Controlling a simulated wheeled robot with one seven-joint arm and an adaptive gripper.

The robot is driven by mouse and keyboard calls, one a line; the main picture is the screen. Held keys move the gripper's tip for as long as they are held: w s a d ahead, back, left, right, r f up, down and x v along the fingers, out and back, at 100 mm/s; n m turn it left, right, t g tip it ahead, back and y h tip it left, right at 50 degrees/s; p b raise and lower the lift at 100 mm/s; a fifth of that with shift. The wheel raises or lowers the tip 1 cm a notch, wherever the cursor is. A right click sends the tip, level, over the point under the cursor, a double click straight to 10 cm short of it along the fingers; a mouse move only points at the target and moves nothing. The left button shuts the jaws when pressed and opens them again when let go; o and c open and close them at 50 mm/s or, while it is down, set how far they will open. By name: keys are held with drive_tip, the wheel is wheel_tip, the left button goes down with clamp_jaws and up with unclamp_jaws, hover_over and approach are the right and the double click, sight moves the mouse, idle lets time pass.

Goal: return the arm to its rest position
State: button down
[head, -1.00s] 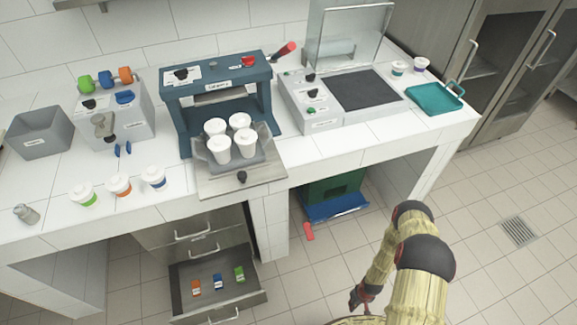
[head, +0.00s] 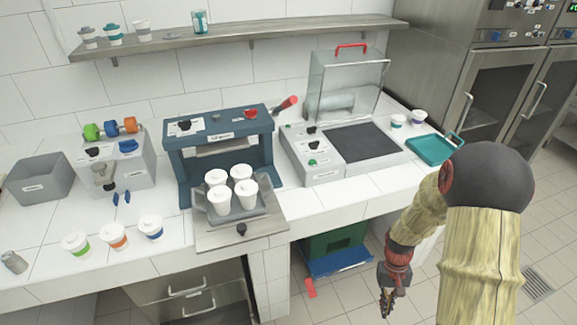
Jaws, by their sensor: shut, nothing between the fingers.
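My arm is folded at the lower right of the head view, in front of the counter. My gripper (head: 386,302) hangs at the end of it, pointing down, below the counter's height. Its dark fingers are shut and hold nothing. It is apart from the counter and from everything on it.
The white tiled counter (head: 185,262) carries a blue press machine (head: 182,152) with several white cups on its tray, three cups in front, a grey bin (head: 40,178) and a teal tray (head: 428,150). Below stand a drawer (head: 188,298) and a green bin with a blue edge (head: 335,262). Floor is free at right.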

drive_tip(key=s+a+r+t+b, duration=0.1)
drive_tip(key=s+a+r+t, duration=0.2)
drive_tip(key=r, duration=0.8)
drive_tip(key=s+a+r+n+t+b, duration=0.1)
drive_tip(key=s+a+r+t, duration=0.2)
drive_tip(key=r, duration=0.8)
drive_tip(key=s+a+r+t+b, duration=0.2)
drive_tip(key=s+a+r, duration=0.3)
drive_tip(key=r, duration=0.6)
drive_tip(key=shift+a+r+t, duration=0.2)
drive_tip(key=shift+a+t, duration=0.25)
drive_tip(key=shift+t, duration=0.05)
drive_tip(key=shift+a, duration=0.1)
